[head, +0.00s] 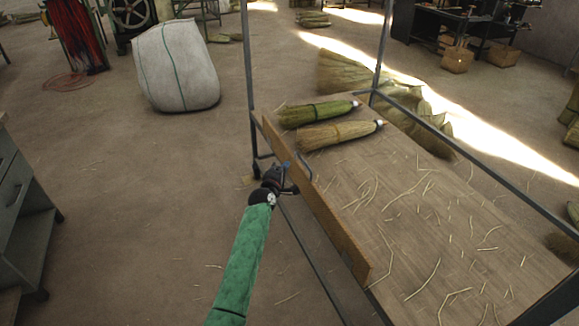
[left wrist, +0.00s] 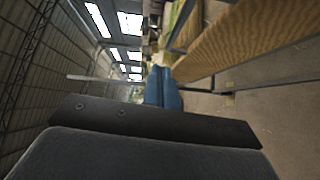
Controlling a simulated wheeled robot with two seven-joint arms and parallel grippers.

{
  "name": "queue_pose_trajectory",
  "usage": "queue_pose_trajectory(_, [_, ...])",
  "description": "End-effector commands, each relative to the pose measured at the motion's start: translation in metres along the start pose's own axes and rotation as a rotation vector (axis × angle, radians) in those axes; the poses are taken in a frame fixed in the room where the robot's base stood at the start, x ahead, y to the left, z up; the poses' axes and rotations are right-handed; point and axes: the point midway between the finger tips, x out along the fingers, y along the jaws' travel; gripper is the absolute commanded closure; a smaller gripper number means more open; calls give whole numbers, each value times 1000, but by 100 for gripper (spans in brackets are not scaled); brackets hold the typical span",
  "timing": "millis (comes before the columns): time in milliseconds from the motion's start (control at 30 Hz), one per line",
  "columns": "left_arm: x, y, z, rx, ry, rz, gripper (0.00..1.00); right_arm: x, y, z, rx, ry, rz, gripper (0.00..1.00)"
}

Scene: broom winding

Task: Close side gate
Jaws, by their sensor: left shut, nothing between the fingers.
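The side gate (head: 335,225) is a long brown wooden board along the left edge of a wheeled cart, beside its bed (head: 400,215). Its exact tilt is hard to tell. A thin curved metal piece by the gate is partly hidden. My right gripper is not in view.
A green broom (head: 318,113) and a tan broom (head: 338,134) lie on the cart bed among loose straws. Metal posts (head: 249,70) rise from the cart. A white sack (head: 177,68) and a grey cabinet (head: 25,215) stand left. Floor between is mostly clear.

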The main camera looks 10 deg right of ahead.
Motion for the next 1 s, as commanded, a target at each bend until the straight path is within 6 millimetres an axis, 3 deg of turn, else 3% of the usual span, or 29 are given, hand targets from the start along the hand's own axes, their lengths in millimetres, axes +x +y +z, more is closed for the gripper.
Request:
queue_pose_trajectory(200, [-38,1,0,-1,1,0,100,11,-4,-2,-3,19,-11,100])
queue_pose_trajectory(433, [-68,4,0,-1,1,0,100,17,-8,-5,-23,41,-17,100])
queue_pose_trajectory(800, [-80,5,0,12,0,-1,100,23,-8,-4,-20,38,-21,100])
queue_pose_trajectory(1000, [-81,-7,9,148,-51,-59,100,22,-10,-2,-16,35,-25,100])
